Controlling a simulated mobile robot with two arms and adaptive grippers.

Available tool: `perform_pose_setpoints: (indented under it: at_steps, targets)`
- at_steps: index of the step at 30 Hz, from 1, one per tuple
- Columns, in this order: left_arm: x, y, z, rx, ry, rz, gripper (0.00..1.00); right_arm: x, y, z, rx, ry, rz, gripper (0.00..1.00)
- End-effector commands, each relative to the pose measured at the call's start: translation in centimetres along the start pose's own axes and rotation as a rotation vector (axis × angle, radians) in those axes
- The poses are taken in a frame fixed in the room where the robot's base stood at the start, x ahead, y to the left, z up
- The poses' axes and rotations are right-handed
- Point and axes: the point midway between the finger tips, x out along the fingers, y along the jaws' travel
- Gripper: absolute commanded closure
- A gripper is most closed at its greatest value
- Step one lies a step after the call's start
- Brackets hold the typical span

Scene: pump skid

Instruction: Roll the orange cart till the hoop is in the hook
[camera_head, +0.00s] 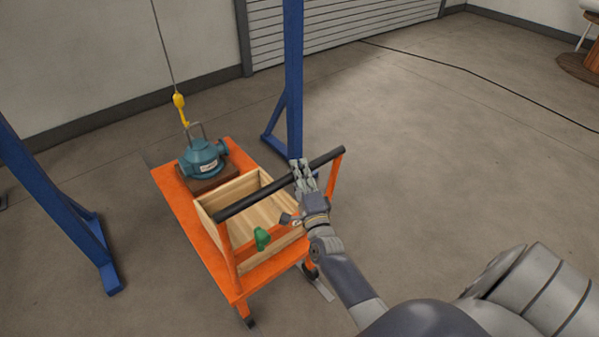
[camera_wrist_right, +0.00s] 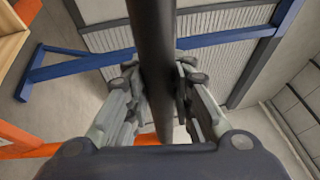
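The orange cart (camera_head: 177,198) stands on the floor in the head view. On its far end sits a teal pump (camera_head: 202,161) on a brown block, with a grey hoop (camera_head: 197,130) standing up from its top. A yellow hook (camera_head: 180,108) hangs on a cable beside the top of the hoop; I cannot tell whether the hoop is inside it. My right gripper (camera_head: 302,178) is on the cart's black handle bar (camera_head: 252,198). In the right wrist view the fingers (camera_wrist_right: 160,100) close on both sides of the bar (camera_wrist_right: 153,45). My left gripper is not in view.
A wooden box (camera_head: 237,190) lies on the cart near the handle, with a green object (camera_head: 262,239) at its near side. Blue gantry legs stand left (camera_head: 62,205) and behind right (camera_head: 293,80) of the cart. Floor to the right is open, with a black cable (camera_head: 465,69) across it.

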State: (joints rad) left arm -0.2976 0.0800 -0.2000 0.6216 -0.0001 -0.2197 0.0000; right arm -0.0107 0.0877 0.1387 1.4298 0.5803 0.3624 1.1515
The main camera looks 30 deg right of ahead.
Motion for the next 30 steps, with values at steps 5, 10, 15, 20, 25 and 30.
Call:
perform_pose_setpoints:
  at_steps: [5,10,15,20,25,30]
  targets:
    - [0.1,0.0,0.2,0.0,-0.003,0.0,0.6,0.0,0.0,0.0,0.0,0.0,0.0,1.0]
    - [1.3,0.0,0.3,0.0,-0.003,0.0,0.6,1.7,0.7,0.7,0.004,0.001,-0.003,1.0]
    - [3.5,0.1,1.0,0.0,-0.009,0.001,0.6,5.3,1.5,2.1,0.004,0.001,-0.007,1.0]
    - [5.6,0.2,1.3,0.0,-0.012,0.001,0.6,8.4,2.2,3.5,0.004,0.0,-0.006,1.0]
    - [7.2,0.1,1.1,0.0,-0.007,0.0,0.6,10.8,2.7,4.4,0.001,0.001,-0.002,1.0]
    - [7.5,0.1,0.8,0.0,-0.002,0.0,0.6,11.7,2.8,4.9,0.0,0.0,0.003,1.0]
